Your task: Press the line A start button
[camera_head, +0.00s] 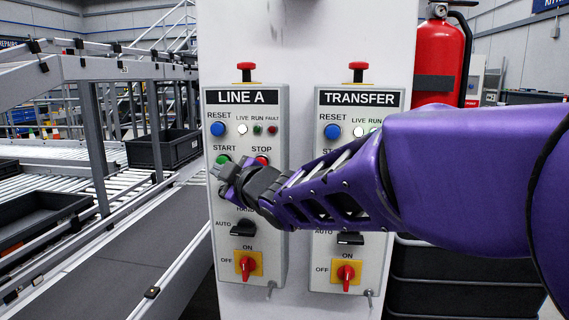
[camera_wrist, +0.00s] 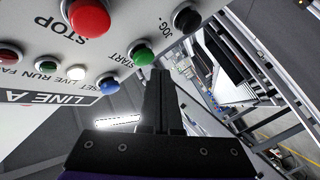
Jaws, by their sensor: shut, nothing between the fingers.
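The LINE A panel (camera_head: 245,200) is the left of two grey control boxes on a white column. Its green start button (camera_head: 222,159) sits under the START label; it also shows in the wrist view (camera_wrist: 143,54). My gripper (camera_head: 219,176) is shut and empty, its fingertips just below the start button in the head view. In the wrist view the shut fingers (camera_wrist: 160,72) end right beside the green button. I cannot tell whether they touch it. The red stop button (camera_head: 262,160) is to the right of start. My gripper and forearm cover the panel's middle.
The blue reset button (camera_head: 218,129) and a white lamp (camera_head: 242,129) sit above. A black jog button (camera_wrist: 186,18) is close to my fingers. The TRANSFER panel (camera_head: 361,98) is partly behind my arm. Conveyors (camera_head: 110,235) stand left; a fire extinguisher (camera_head: 438,55) hangs right.

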